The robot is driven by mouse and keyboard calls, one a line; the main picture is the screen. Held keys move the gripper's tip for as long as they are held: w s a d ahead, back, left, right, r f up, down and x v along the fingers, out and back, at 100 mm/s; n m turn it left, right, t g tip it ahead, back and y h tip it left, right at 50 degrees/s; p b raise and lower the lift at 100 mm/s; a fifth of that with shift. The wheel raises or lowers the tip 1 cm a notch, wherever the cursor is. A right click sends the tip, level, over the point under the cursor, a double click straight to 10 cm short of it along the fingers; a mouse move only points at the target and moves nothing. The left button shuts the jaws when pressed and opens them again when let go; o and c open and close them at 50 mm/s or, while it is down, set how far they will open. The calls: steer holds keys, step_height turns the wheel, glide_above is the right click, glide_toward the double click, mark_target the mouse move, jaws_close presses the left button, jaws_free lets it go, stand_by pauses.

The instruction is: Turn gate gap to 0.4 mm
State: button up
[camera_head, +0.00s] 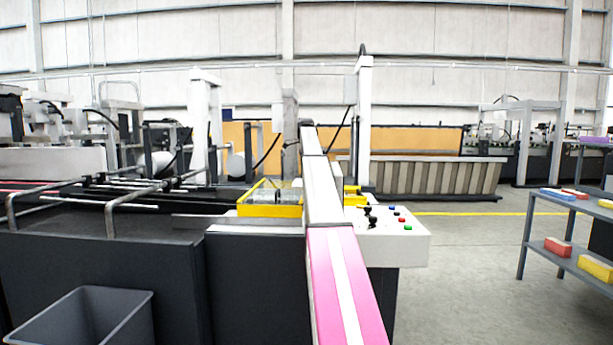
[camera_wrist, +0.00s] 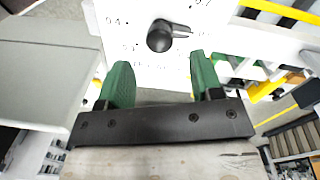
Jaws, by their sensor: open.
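A round black knob (camera_wrist: 160,36) with a pointer sits on a white panel (camera_wrist: 228,38) in the wrist view. Its pointer is toward the right of the picture. Small printed marks surround it; one at the upper left looks like 0.4, one at the upper right like 0.7, and others are too small to read. My gripper (camera_wrist: 158,74) is open, its two green fingers apart and pointing toward the panel, one on each side just below the knob. Nothing is between the fingers. In the head view my gripper cannot be made out beyond my arm.
A white control box (camera_head: 405,246) with black knobs and coloured buttons stands just right of my arm. The dark machine body (camera_head: 255,285) and a grey bin (camera_head: 85,318) are at the left. A shelf (camera_head: 560,200) with coloured blocks stands right. Floor between is clear.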

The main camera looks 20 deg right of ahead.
step_height(320, 180, down, 5)
steer(key=shift+s+f, duration=0.1)
steer(key=c, duration=0.9)
